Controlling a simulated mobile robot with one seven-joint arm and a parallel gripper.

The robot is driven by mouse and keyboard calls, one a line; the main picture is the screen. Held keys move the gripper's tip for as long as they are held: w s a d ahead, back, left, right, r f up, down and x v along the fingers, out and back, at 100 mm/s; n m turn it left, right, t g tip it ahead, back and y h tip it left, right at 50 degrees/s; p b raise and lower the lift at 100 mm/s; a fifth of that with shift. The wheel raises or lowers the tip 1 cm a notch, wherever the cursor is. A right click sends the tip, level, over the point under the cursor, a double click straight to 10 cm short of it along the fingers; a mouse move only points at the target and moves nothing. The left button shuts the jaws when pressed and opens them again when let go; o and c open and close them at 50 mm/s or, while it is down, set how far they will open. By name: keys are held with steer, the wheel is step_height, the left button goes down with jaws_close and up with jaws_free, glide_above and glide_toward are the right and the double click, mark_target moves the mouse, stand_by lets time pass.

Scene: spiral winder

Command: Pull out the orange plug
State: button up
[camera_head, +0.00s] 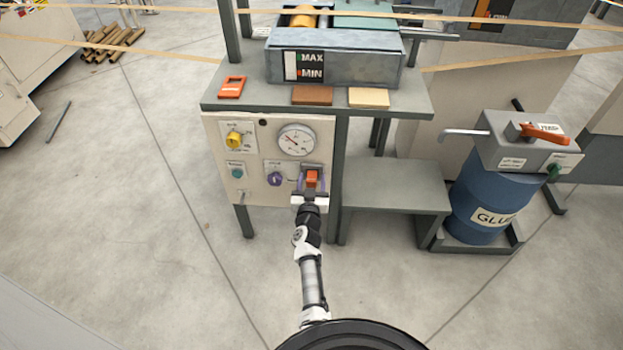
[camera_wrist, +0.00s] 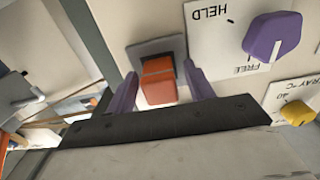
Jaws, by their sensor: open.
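The orange plug (camera_head: 312,178) sits in a grey socket plate at the lower right of the cream control panel (camera_head: 219,190). In the wrist view the orange plug (camera_wrist: 158,82) stands out from its grey plate (camera_wrist: 154,49). My gripper (camera_head: 312,184) is in front of the panel at the plug. In the wrist view its two purple fingers (camera_wrist: 160,84) are apart, one on each side of the plug, with a gap visible on the right side. Whether the left finger touches the plug, I cannot tell.
Beside the plug is a purple knob (camera_head: 275,179), also in the wrist view (camera_wrist: 272,36), marked HELD and FREE. A gauge (camera_head: 297,140) and a yellow knob (camera_head: 234,140) are above. A grey shelf (camera_head: 395,183) and a blue glue drum (camera_head: 487,198) stand to the right.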

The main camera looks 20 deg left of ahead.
mark_target(311, 186)
stand_by(0.9)
jaws_close()
steer(key=shift+p+v, duration=1.35)
steer(key=shift+v, duration=1.65)
